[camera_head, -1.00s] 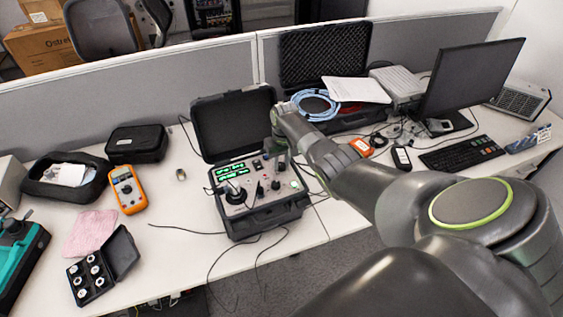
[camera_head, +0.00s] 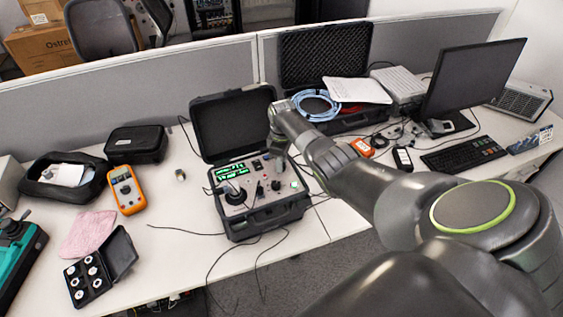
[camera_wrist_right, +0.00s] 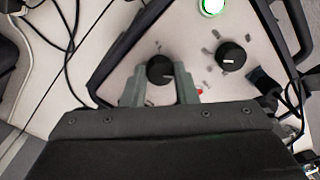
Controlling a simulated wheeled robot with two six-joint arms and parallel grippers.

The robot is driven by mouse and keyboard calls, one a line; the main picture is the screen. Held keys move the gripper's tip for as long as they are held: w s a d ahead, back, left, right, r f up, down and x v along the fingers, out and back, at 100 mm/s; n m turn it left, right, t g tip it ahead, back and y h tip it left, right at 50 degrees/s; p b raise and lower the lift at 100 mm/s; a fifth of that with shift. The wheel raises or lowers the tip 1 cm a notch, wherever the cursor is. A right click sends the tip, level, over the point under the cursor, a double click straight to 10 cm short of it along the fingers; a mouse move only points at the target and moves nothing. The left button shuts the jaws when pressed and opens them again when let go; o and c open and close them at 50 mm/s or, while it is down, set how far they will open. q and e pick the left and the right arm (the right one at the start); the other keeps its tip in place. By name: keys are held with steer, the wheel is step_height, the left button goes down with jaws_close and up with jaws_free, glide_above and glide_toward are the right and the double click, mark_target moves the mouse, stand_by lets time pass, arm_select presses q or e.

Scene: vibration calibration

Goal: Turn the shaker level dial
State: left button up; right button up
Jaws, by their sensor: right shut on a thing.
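The shaker controller is an open black case (camera_head: 268,219) with a light panel, green displays (camera_head: 232,171) and several black knobs, at the middle of the desk in the head view. In the right wrist view a black dial with a white mark (camera_wrist_right: 160,69) sits between the fingers of my right gripper (camera_wrist_right: 160,88). The gripper is shut on this dial, one finger on each side. In the head view my right gripper (camera_head: 278,163) reaches down over the panel's right part and hides some of it. My left gripper is not in view.
A second black knob (camera_wrist_right: 231,56) and a lit green button (camera_wrist_right: 210,6) are close by on the panel. An orange multimeter (camera_head: 126,190) and a box of small parts (camera_head: 90,278) lie left of the case. Cables trail over the desk's front edge.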

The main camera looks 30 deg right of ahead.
steer(key=shift+n, duration=0.7)
steer(key=o, duration=1)
steer(key=shift+w+r, duration=0.1)
steer(key=shift+r, duration=0.5)
steer(key=r+b, duration=0.1)
steer(key=r, duration=1)
steer(key=r+b, duration=0.1)
steer(key=r, duration=0.4)
steer(key=shift+w+d+r+b, duration=0.15)
steer(key=shift+w+d+b, duration=0.1)
steer(key=shift+d+b, duration=0.05)
